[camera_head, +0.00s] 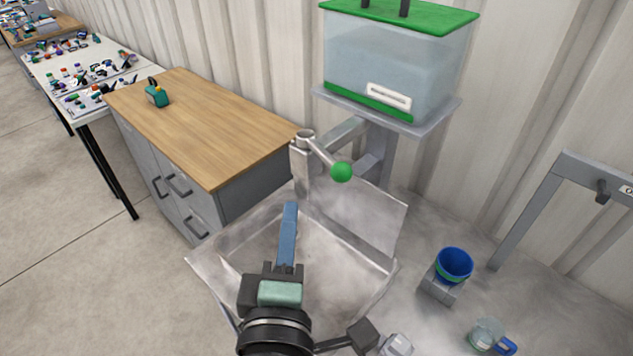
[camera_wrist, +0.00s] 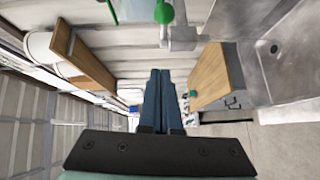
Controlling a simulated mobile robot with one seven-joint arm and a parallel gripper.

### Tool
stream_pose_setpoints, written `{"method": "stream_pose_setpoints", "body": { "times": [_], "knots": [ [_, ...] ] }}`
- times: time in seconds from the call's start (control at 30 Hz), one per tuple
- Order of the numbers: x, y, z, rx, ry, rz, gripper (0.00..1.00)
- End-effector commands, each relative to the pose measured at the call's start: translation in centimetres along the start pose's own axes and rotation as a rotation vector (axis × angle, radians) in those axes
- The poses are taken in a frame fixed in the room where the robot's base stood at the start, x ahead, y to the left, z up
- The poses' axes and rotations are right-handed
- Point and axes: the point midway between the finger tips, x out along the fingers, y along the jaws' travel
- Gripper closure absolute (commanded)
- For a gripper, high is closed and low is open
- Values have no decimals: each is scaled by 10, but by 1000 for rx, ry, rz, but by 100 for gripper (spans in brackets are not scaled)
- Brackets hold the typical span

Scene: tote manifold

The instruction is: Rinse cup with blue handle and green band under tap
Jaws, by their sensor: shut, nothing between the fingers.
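A pale see-through cup (camera_head: 485,333) with a blue handle stands at the bottom right in the head view. The tap (camera_head: 301,170), a grey post with a lever ending in a green knob (camera_head: 341,172), stands at the back of a metal sink (camera_head: 210,268). The knob also shows at the top of the wrist view (camera_wrist: 164,12). My gripper (camera_head: 290,206) is shut and empty. Its blue fingers reach over the sink toward the tap, apart from the cup. The wrist view shows the fingers (camera_wrist: 160,74) together.
A blue cup or bucket (camera_head: 454,265) sits on a grey stand right of the sink. A water tank with a green lid (camera_head: 395,60) stands behind on a shelf. A wooden-topped cabinet (camera_head: 205,125) is at left, with a small teal object (camera_head: 157,96). A grey frame (camera_head: 530,215) stands right.

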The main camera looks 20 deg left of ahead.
Motion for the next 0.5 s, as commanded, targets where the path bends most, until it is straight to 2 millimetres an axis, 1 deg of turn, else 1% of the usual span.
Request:
{"method": "stream_pose_setpoints", "body": {
  "times": [0.03,0.1,0.37,0.4,0.5],
  "knots": [
    [11,4,0,0,-1,-1,100],
    [24,5,0,0,-1,-1,100],
    [71,4,0,1,-1,-1,100],
    [75,3,3,1,-3,-2,100],
    [76,2,17,4,-3,-4,100]
  ]
}}
